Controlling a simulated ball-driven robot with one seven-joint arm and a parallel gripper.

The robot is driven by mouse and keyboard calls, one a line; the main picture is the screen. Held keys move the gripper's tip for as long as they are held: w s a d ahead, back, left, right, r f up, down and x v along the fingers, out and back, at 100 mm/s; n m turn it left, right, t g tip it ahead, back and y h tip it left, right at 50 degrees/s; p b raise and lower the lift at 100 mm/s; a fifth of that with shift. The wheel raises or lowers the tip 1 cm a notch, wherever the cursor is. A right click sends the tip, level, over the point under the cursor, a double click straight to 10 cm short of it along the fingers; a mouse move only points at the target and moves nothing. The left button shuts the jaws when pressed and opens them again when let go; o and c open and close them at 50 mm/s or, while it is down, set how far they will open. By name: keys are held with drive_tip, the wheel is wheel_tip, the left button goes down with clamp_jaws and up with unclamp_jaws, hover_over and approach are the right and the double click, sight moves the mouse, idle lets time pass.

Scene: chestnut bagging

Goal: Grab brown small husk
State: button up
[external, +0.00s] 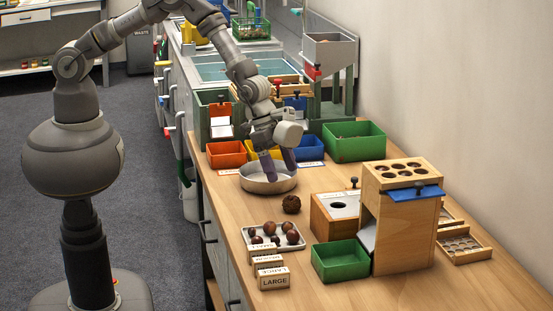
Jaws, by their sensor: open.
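A small round brown husk (291,204) with a rough surface sits on the wooden counter, in front of a shallow round metal pan (253,185). My gripper (279,170) points down over the pan, behind and slightly left of the husk. Its fingers are apart, and I see nothing held between them. The fingertips are close to the pan's inside; I cannot tell whether they touch it. The husk stands clear of the gripper.
A white tray (297,245) of chestnuts and several label blocks (273,279) lie in front of the husk. A wooden box (404,235), a green bin (340,262) and a holed box (322,214) stand to the right. Orange (226,155), blue and green bins line the back.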

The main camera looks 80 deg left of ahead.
sight(289, 197)
drive_tip(key=b+x, duration=0.1)
drive_tip(key=x, duration=0.2)
drive_tip(key=b+x, duration=0.1)
drive_tip(key=x, duration=0.2)
drive_tip(key=b+x, duration=0.1)
drive_tip(key=x, duration=0.1)
drive_tip(key=shift+s+d+f+b, duration=0.25)
drive_tip(key=shift+d+f+b, duration=0.1)
drive_tip(key=shift+d+b, duration=0.1)
drive_tip(key=c, duration=1.1)
drive_tip(key=shift+r, duration=0.2)
